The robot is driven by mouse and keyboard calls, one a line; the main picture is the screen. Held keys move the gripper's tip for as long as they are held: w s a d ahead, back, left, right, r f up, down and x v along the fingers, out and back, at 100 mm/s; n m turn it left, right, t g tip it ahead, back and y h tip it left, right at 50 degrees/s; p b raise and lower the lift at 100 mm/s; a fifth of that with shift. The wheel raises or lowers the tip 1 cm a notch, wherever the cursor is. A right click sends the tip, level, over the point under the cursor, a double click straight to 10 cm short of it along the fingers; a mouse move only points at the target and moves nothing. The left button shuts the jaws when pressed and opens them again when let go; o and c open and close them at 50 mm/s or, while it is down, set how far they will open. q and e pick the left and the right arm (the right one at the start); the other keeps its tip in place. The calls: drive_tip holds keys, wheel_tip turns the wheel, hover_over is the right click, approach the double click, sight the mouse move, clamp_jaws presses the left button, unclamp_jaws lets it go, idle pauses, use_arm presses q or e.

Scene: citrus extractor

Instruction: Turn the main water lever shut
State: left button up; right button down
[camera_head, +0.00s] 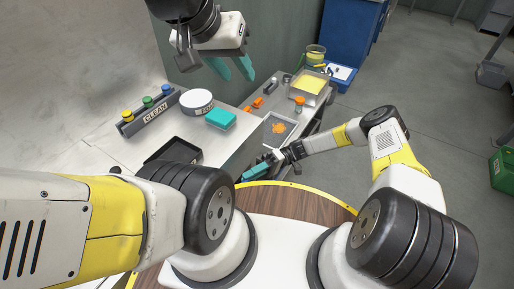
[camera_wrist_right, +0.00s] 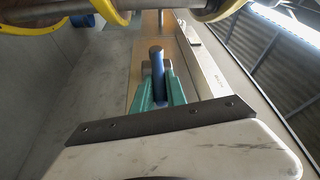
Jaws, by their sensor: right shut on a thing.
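The main water lever appears to be the blue handle (camera_wrist_right: 157,62) in the right wrist view. It stands between the two teal fingers of my right gripper (camera_wrist_right: 161,92), which is shut on it. In the head view my right gripper (camera_head: 257,170) is low beside the front of the counter, and the lever is hidden there. My left gripper (camera_head: 232,68) is raised above the counter at the top, its teal fingers apart and nothing between them.
The metal counter holds a CLEAN rack (camera_head: 153,116) with coloured knobs, a white round container (camera_head: 196,99), a teal block (camera_head: 221,118) and a black tray (camera_head: 172,151). Beyond are a tray with orange pulp (camera_head: 278,128) and a yellow-filled bin (camera_head: 308,82).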

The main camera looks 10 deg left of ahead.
drive_tip(key=shift+f, duration=0.1)
idle(0.3)
drive_tip(key=c, duration=1.3)
unclamp_jaws()
drive_tip(key=shift+c, duration=0.2)
drive_tip(key=v, duration=0.7)
drive_tip(key=shift+w+d, duration=0.25)
drive_tip(key=shift+d, duration=0.05)
drive_tip(key=shift+f, duration=0.1)
